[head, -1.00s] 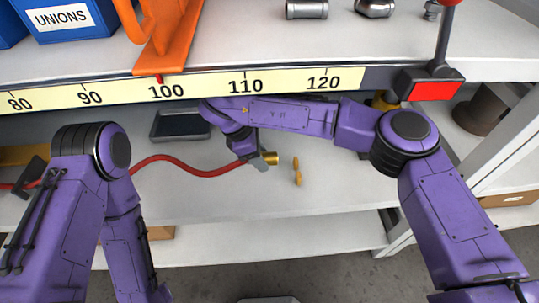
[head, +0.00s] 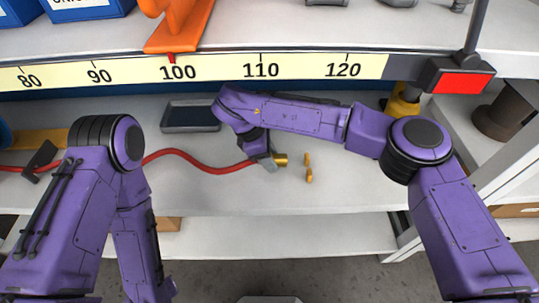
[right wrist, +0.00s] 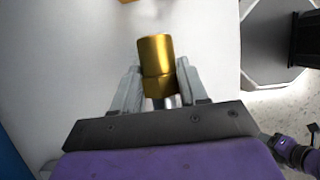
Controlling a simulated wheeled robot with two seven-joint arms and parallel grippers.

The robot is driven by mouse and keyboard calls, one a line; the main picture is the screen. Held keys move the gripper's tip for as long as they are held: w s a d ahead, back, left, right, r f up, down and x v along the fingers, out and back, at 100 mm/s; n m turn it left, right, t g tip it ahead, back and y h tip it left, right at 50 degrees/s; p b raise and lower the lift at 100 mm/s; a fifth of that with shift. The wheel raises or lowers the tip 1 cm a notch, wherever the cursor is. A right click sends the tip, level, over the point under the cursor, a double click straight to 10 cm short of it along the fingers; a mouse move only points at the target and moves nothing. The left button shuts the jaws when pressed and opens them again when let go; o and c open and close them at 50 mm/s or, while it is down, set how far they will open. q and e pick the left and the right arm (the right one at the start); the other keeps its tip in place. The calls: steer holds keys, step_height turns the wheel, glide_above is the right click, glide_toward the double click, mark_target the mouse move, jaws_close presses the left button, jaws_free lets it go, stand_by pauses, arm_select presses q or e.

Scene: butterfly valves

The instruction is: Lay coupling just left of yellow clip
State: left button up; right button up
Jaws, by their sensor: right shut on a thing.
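The brass coupling (head: 281,160) is on the end of a red hose (head: 195,161) above or on the lower grey shelf. My right gripper (head: 268,160) is shut on it; the right wrist view shows the coupling (right wrist: 155,62) between both fingers (right wrist: 158,88), its end sticking out past them. I cannot tell whether the coupling touches the shelf. The small yellow clip (head: 308,168) is a short way right of the coupling, with a narrow gap between. My left arm is at the left, but its gripper is out of view.
A dark shallow tray (head: 190,117) lies behind the hose. A yellow ruler strip (head: 215,70) runs along the upper shelf's edge, with an orange stand (head: 182,30) above it. A dark round fitting (head: 497,115) stands far right. The shelf right of the clip is clear.

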steer(key=shift+f+b, duration=1.05)
steer(key=shift+f, duration=0.5)
steer(key=o, duration=1.2)
steer(key=v, duration=1)
steer(key=shift+a+r, duration=0.15)
steer(key=shift+r, duration=0.15)
steer(key=shift+a, duration=0.1)
